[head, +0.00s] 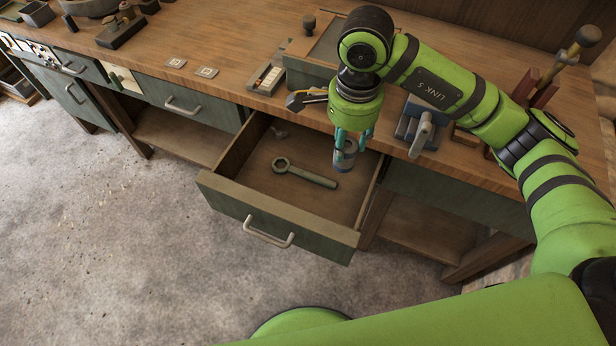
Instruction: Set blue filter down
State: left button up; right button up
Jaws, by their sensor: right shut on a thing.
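My right gripper (350,146) points down over the open drawer (279,215), with its teal fingers shut on a small blue-grey cylinder, which I take to be the blue filter (343,164). The filter hangs upright near the drawer's right, back part. Whether its lower end touches the drawer floor I cannot tell. The fingers and wrist hide part of it. My left gripper is not in view.
A vise (421,128) stands on the bench to the right. The drawer's front left floor is clear.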

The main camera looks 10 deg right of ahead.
jog(key=f+m, duration=0.1)
jog(key=f+m+b, duration=0.1)
jog(key=f+m, duration=0.1)
jog(key=a+f+m+b, duration=0.1)
jog(key=m, duration=0.1)
jog(key=shift+w+a+f, duration=0.1)
jog(key=shift+w+f, duration=0.05)
jog(key=shift+w, duration=0.2)
notch_tip(320, 180, down, 16)
jog(key=b, duration=0.2)
jog(key=shift+f+b, duration=0.15)
jog(key=shift+b, duration=0.25)
jog(key=shift+f, duration=0.1)
jog(key=shift+f, duration=0.15)
jog(key=o, duration=1.3)
jog(key=shift+c, duration=0.2)
